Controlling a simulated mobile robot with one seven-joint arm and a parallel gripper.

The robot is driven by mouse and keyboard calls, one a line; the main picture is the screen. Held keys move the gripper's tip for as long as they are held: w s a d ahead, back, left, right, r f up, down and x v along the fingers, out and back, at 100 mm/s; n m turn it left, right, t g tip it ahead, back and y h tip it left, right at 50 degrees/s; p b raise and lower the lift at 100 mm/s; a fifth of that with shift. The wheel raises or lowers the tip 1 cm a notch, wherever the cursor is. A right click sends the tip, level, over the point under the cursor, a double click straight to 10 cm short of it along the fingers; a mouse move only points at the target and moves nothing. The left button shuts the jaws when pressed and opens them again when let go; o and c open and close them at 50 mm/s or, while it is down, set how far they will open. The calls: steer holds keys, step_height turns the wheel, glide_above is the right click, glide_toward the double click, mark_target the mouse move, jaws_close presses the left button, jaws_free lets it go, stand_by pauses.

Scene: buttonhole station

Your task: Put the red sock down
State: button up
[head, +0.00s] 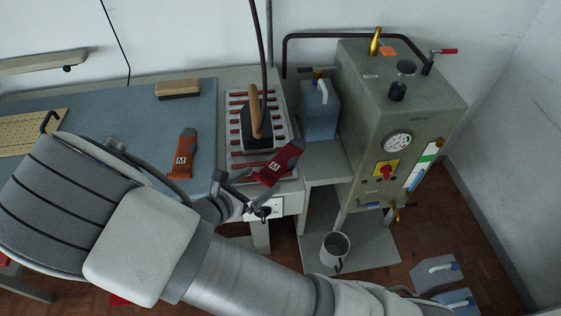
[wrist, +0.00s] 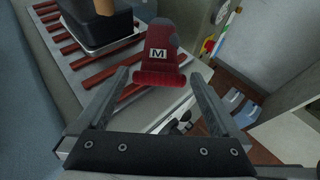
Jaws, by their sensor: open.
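The red sock (head: 280,164), dark red with a grey toe and a white M patch, is at the front right corner of the iron rest (head: 237,163). In the wrist view the red sock (wrist: 160,52) has its cuff end between the tips of my gripper (wrist: 158,75). The jaws are open, with a gap on both sides of the cuff. In the head view my gripper (head: 246,194) is just in front of the sock. I cannot tell whether the sock lies flat on the rest or partly overhangs its edge.
An iron (head: 257,130) stands on the rest behind the sock. An orange-brown sock (head: 182,155) and a brush (head: 178,89) lie on the blue board (head: 120,110). A grey boiler (head: 400,110) and a blue-grey can (head: 319,115) stand to the right. A mug (head: 335,250) is lower down.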

steer(key=c, duration=1.2)
steer(key=shift+r, duration=0.1)
